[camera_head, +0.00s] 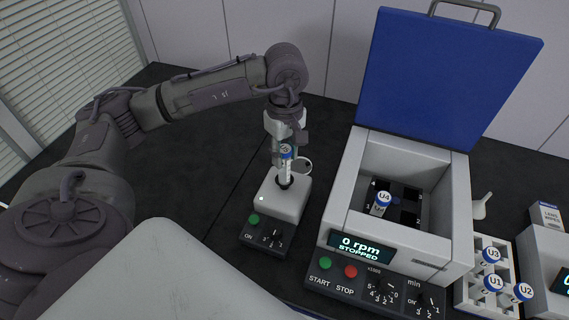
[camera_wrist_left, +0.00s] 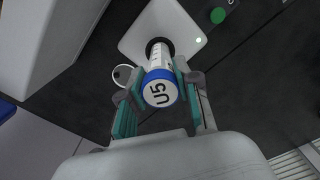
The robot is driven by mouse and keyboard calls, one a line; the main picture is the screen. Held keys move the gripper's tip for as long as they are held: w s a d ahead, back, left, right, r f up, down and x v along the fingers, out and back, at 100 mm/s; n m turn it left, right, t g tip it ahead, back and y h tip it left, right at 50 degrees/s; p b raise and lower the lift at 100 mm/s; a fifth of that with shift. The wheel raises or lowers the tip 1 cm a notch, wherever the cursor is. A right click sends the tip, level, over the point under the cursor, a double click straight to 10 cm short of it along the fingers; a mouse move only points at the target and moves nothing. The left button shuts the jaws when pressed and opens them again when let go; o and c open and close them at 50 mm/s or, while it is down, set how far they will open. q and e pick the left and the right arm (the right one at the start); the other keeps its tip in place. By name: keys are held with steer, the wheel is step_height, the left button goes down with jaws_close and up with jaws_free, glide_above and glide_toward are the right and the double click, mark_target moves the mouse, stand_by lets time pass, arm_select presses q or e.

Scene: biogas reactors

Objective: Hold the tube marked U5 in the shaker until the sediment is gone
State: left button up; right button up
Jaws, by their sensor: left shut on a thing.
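The tube marked U5 (camera_head: 286,165) has a blue-rimmed cap and a clear body. It stands upright with its lower end in the dark cup of the shaker (camera_head: 268,199), a small white box with a black control panel. My left gripper (camera_wrist_left: 160,96) is shut on the tube just below the cap, which shows its U5 label in the left wrist view. The tube's bottom is hidden in the cup, and I cannot make out any sediment. A small light on the shaker's top is lit. My right gripper is not in view.
An open centrifuge (camera_head: 345,190) with a raised blue lid (camera_head: 440,75) stands to the right, reading 0 rpm STOPPED, with tube U4 (camera_head: 381,203) inside. A white rack (camera_head: 475,297) at the right holds U1, U2 and U3. A small round lidlike piece (camera_head: 303,166) lies behind the shaker.

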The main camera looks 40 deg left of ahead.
arm_select(q)
steer(key=shift+r, duration=0.1)
steer(key=shift+r+p, duration=2.15)
steer(key=shift+r, duration=1.8)
